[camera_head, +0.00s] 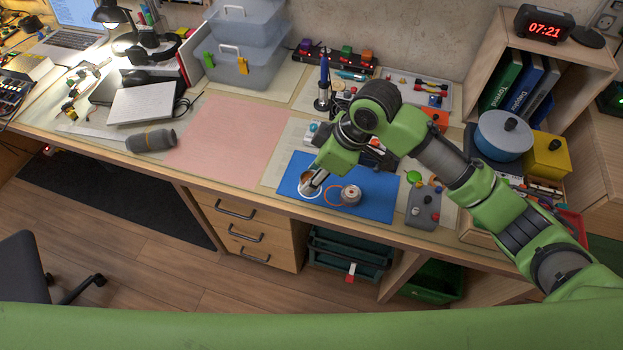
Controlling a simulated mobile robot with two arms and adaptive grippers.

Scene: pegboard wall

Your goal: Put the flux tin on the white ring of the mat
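The blue mat (379,208) lies near the front edge of the bench. Its white ring (317,196) is at the mat's left, partly covered by my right gripper (309,187). An orange ring (333,195) lies to its right. A small silver tin with a reddish top (350,194) stands at the right of the orange ring; I cannot read a label on it. My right gripper points down at the white ring. A brownish patch (307,177) shows beside its fingers; whether it is something held is unclear. My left gripper is not in view.
A grey box with knobs (424,206) stands right of the mat. A pink mat (229,140) is clear at the left. A soldering iron in its stand (323,88) is behind. A blue round container (502,137) and yellow box (547,156) are at the right.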

